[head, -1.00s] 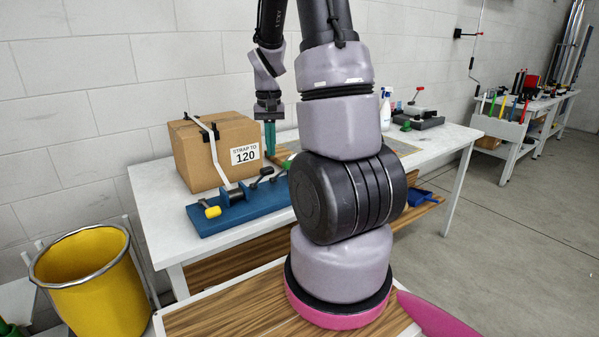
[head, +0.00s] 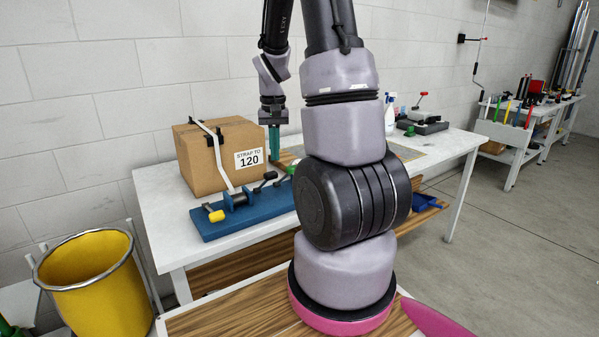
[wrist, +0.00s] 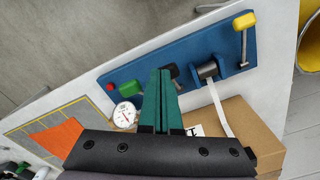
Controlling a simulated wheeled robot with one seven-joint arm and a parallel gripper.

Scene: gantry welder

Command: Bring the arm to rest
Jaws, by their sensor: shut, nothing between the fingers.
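My gripper (head: 274,143) points down with its green fingers together, just right of the cardboard box in the head view. In the wrist view the green fingers of my gripper (wrist: 160,92) lie side by side with nothing between them. The cardboard box (head: 203,165), labelled "STRAP TO 120", stands on the white table (head: 158,208) with a white strap (head: 222,165) over it. The strap runs down to a blue tensioner base (head: 262,208) with a yellow-ended lever (head: 216,216). My arm is raised above the table.
In the wrist view a green knob (wrist: 131,88), a red button (wrist: 110,87) and a round dial gauge (wrist: 124,114) sit near the blue base. A yellow bin (head: 92,290) stands at the left. Bottles and tools stand at the back right of the table. Open floor lies to the right.

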